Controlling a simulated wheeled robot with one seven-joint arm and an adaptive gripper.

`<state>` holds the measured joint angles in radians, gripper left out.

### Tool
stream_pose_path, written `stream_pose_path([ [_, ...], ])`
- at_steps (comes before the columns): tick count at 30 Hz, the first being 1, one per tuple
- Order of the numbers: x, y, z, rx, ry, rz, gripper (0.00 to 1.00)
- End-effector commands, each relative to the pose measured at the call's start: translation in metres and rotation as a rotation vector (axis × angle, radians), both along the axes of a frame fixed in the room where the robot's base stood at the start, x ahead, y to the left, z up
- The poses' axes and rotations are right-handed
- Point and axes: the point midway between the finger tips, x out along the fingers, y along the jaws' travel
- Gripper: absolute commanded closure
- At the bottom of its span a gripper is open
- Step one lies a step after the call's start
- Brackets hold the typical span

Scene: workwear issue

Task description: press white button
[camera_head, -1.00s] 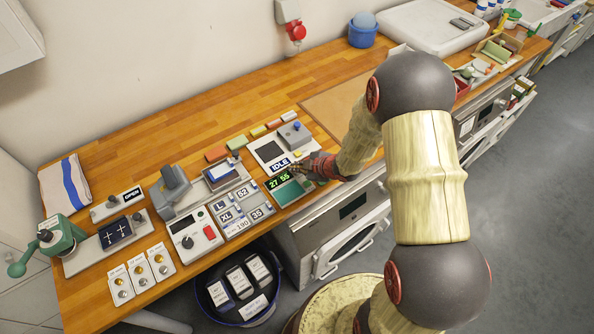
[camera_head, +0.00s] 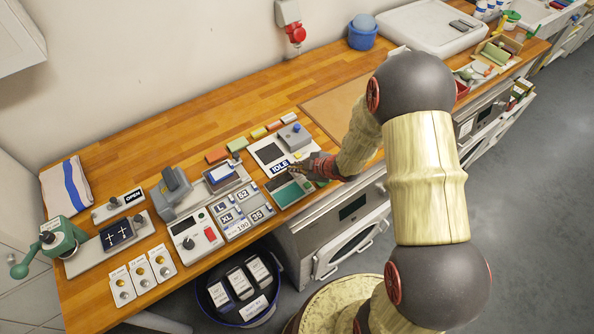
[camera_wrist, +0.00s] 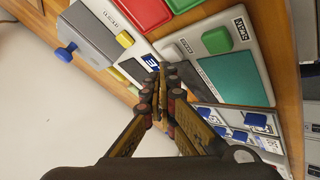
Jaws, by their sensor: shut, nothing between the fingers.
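My gripper (camera_head: 296,168) is shut and empty, low over the panels at the counter's front edge. In the head view the teal screen (camera_head: 287,193) is just in front of my gripper, beside the IDLE label (camera_head: 281,167).
A grey box with a blue knob (camera_head: 295,130) stands behind my gripper. To the left are a size keypad (camera_head: 235,212), a panel with a red switch (camera_head: 195,238) and a lever device (camera_head: 174,185). The wooden counter (camera_head: 150,135) is clear at the back.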

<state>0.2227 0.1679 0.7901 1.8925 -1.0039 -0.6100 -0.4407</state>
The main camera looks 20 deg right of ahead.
Motion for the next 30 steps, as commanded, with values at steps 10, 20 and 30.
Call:
stream_pose_path([
  [10, 0.000, 0.000, 0.004, 0.000, 0.000, 0.000, 1.00],
  [20, 0.000, 0.000, 0.023, 0.000, 0.000, 0.000, 1.00],
  [30, 0.000, 0.000, 0.053, 0.000, 0.000, 0.000, 1.00],
])
